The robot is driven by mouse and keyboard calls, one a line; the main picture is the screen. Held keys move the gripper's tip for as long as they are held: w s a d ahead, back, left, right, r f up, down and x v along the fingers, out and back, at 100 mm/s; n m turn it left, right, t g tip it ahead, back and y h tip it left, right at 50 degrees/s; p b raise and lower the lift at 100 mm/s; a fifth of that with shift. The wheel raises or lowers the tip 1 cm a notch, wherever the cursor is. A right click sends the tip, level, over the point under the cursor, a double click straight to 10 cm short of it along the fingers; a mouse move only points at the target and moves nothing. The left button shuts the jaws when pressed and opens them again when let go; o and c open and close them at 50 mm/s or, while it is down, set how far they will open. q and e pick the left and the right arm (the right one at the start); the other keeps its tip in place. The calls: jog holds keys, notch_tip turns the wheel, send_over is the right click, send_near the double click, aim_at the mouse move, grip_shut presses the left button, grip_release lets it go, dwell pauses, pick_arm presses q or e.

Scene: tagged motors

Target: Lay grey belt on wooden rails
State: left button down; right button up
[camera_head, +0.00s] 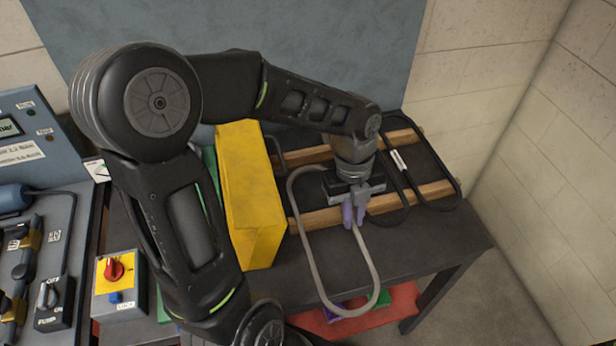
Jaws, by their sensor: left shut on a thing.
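The grey belt (309,252) is a long closed loop. My left gripper (354,217) is shut on its right-hand strand, above the front wooden rail (320,213). The belt's far end is near the rails and its near end hangs out past the table's front edge. The back wooden rail (305,157) runs parallel behind, partly hidden by my left arm and gripper. I cannot tell whether the belt touches the rails. My right gripper is not in view.
Black belts (455,172) lie across the rails at right, one with a white tag (398,160). A yellow box (252,190) stands left of the rails on the dark table (420,250). A switch box (120,285) and control panel (30,150) are further left.

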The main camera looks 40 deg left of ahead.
pick_arm(q)
jog(key=w+a+p, duration=0.2)
jog(key=w+a, duration=0.8)
jog(key=a, duration=0.4)
jog(key=shift+a+p, duration=0.3)
jog(key=shift+a, duration=0.05)
jog(key=shift+w, duration=0.1)
notch_tip(320, 180, down, 3)
jog(key=shift+f+b, duration=0.1)
jog(key=shift+b, duration=1.15)
jog(key=shift+f, duration=0.15)
jog(key=shift+f, duration=0.1)
jog(key=shift+f+b, duration=0.35)
jog(key=shift+f, duration=0.05)
jog(key=c, duration=1.5)
grip_release()
jog(key=shift+r, duration=0.2)
